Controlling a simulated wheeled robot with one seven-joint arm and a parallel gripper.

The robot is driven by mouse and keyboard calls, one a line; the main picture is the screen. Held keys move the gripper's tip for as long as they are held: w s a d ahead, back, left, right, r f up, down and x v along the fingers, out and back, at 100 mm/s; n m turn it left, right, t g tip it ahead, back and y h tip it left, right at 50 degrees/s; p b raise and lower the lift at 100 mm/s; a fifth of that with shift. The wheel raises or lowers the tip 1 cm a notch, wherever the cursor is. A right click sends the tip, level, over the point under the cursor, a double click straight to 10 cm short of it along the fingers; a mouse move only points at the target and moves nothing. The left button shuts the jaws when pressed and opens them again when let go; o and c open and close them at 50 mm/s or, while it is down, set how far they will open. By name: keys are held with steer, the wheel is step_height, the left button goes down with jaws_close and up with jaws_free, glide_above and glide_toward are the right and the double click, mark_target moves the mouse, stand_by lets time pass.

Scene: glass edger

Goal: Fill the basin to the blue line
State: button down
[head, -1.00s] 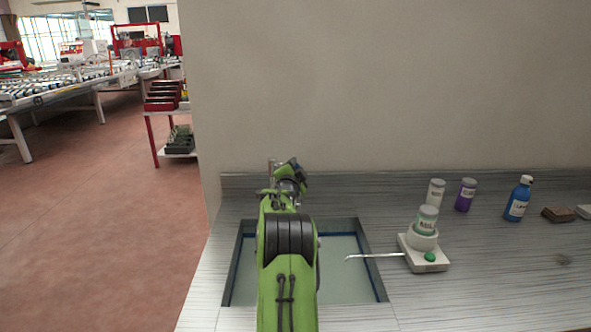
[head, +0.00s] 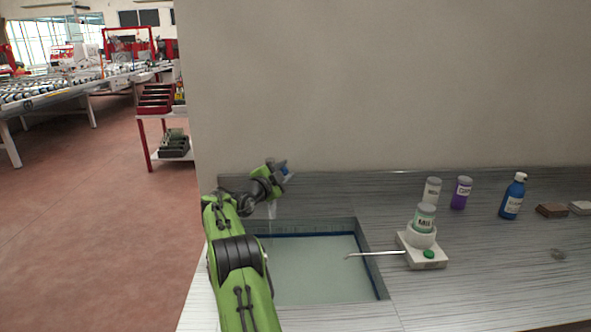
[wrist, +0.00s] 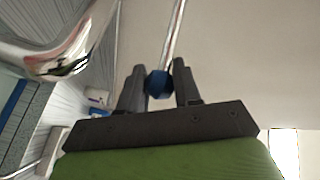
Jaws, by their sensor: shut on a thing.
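The basin (head: 365,240) is sunk in the counter and holds pale greenish water (head: 315,270). The blue line (head: 315,235) runs along its inner walls; the water surface lies close below it at the back, the exact gap too small to tell. My gripper (wrist: 157,78) is shut on a blue knob (wrist: 158,85) on a thin metal rod. A chrome spout (wrist: 60,62) shows at the left in the wrist view. In the head view my gripper (head: 283,170) is behind the basin's back left edge. A pale vertical streak (head: 272,210) hangs below it, spout or water. My arm hides the basin's left side.
A white dispenser base (head: 422,252) with a green button and a jar stands right of the basin, its thin metal tube reaching over the water. A white jar (head: 432,190), purple jar (head: 461,192), blue bottle (head: 513,197) and brown block (head: 551,210) stand farther right. A wall rises behind.

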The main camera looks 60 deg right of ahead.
steer(key=shift+w+a+g, duration=0.2)
steer(key=shift+g, duration=0.1)
steer(key=c, duration=0.8)
jaws_free()
steer(key=shift+a, duration=0.1)
steer(key=w+a+b, duration=0.1)
steer(key=a+b, duration=0.1)
steer(key=a, duration=1.3)
steer(key=shift+a, duration=0.3)
